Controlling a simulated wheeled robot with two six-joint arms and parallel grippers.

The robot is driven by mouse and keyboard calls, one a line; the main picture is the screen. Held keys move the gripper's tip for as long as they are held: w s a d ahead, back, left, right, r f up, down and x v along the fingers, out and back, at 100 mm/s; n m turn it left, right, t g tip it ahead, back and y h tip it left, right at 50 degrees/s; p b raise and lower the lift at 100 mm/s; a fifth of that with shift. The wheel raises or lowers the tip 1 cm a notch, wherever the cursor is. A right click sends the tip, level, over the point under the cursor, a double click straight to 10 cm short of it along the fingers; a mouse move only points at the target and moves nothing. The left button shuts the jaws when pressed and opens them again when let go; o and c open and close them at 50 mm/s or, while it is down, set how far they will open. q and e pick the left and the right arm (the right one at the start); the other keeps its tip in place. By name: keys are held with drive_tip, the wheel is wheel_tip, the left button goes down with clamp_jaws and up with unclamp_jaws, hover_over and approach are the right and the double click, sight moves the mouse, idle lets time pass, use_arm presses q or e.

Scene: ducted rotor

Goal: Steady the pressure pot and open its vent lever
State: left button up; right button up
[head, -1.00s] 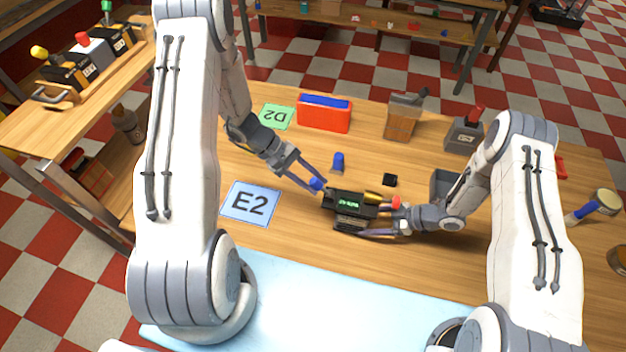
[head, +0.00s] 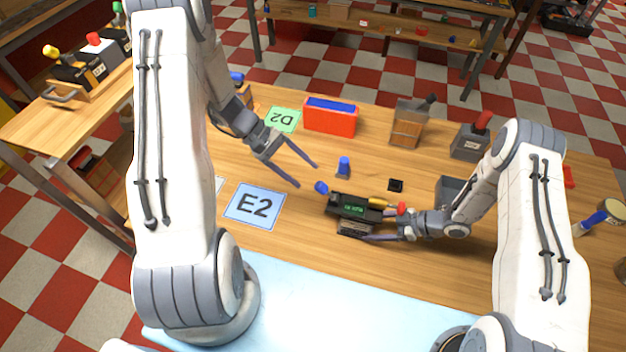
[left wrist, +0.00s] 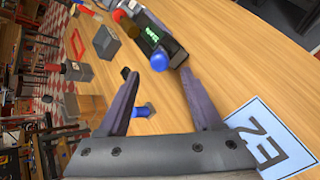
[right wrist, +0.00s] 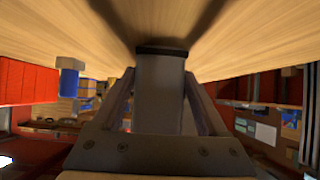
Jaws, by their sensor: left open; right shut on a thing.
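A black device with a lit green display (head: 355,208) lies on the wooden table; I take it for the pressure pot. A blue knob (head: 321,187) sticks out at its left end and a red knob (head: 402,208) at its right, beside a yellow part (head: 378,202). My right gripper (head: 388,237) is shut on the device from the right; in the right wrist view a grey body (right wrist: 160,95) fills the jaws. My left gripper (head: 308,177) is open and empty, just up and left of the blue knob. The left wrist view shows the knob (left wrist: 159,62) beyond the fingertips. I cannot make out which part is the vent lever.
A small blue-topped piece (head: 343,166) and a black block (head: 396,185) stand behind the device. An orange-red bin (head: 330,117), a wooden-fronted box (head: 407,123) and a red-handled grey box (head: 470,138) are further back.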

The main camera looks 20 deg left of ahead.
use_arm(q)
drive_tip(key=v, duration=0.5)
drive_tip(key=shift+a+r, duration=0.1)
drive_tip(key=shift+a, duration=0.1)
idle(0.3)
use_arm(e)
drive_tip(key=o, duration=1.2)
drive_tip(key=shift+c, duration=0.2)
use_arm(q)
drive_tip(key=shift+r, duration=0.1)
use_arm(e)
drive_tip(key=shift+d, duration=0.1)
